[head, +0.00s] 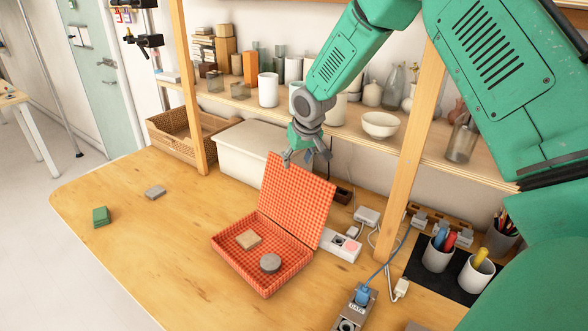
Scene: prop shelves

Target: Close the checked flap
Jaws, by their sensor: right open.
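A red checked box (257,277) stands on the wooden table in the head view. Its checked flap (297,203) is open and stands up, leaning back a little from the rear edge. Inside the box lie a light brown block (248,239) and a round grey piece (270,263). My right gripper (307,158) is open at the top edge of the flap, with its fingers pointing down. I cannot tell whether it touches the flap. My left gripper is not in view.
A white bin (237,150) and a wicker basket (172,137) stand behind the box. A power strip (341,246), cables and pen cups (438,255) are to the right. A green block (101,217) and a grey block (155,192) lie left. The table's front left is clear.

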